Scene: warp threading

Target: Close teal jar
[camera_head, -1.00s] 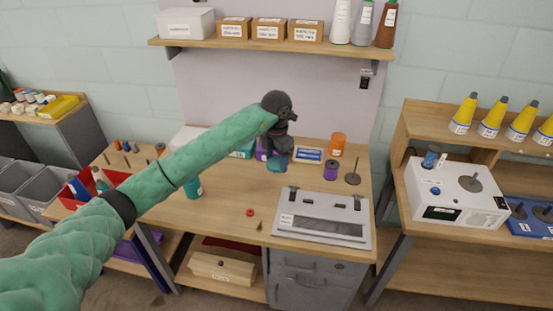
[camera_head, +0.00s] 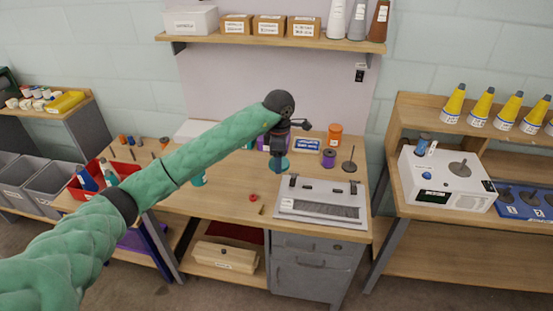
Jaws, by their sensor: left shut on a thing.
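My left gripper (camera_head: 279,148) is dark and points down over the middle of the workbench. It is shut on a small round teal lid (camera_head: 280,164), which appears held above the tabletop. A teal jar (camera_head: 199,181) stands on the bench to the left of the gripper, just below my green forearm in the picture. The forearm covers its upper part, so I cannot see its mouth. My right gripper is not in view.
A grey-white slotted device (camera_head: 320,205) lies at the bench's front right. A red ring (camera_head: 253,197) lies left of it. A purple spool (camera_head: 328,158), an orange jar (camera_head: 334,135) and an upright spindle (camera_head: 349,166) stand behind. Bare wood lies around the red ring.

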